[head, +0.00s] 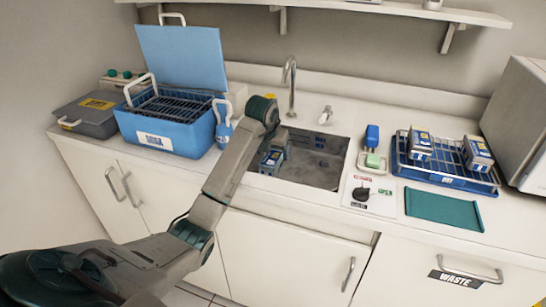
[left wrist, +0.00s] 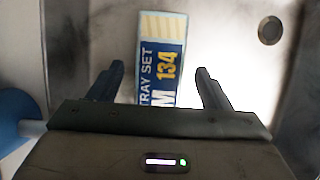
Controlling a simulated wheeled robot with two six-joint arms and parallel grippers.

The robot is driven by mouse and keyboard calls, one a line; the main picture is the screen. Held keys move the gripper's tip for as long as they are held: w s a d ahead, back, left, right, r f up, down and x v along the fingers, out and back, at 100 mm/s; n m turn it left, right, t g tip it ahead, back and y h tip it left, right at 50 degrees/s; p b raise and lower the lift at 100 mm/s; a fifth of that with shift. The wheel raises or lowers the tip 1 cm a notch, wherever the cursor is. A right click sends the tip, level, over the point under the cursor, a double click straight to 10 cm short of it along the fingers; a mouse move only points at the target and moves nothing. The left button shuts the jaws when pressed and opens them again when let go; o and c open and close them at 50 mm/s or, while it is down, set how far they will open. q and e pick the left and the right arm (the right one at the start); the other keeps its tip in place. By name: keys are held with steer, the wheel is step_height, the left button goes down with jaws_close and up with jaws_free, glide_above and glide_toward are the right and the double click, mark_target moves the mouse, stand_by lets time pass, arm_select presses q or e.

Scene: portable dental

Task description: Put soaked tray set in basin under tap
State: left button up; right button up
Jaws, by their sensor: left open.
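The metal basin (head: 318,166) is sunk in the counter, with the tap (head: 290,82) rising behind it. A blue tray set (head: 270,162) with a white and yellow label shows at the basin's left side, partly hidden by my left arm. My left gripper (head: 277,150) reaches down over that side of the basin. My right gripper is not in view.
An open blue soak tub (head: 165,135) with a rack stands left of the basin. A shelf (head: 400,8) hangs above.

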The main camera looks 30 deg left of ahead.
arm_select(q)
steer(key=v, duration=0.6)
steer(key=shift+s+r, duration=0.15)
steer(key=shift+r, duration=0.15)
steer(key=shift+p+v, duration=0.5)
steer(key=shift+v, duration=0.6)
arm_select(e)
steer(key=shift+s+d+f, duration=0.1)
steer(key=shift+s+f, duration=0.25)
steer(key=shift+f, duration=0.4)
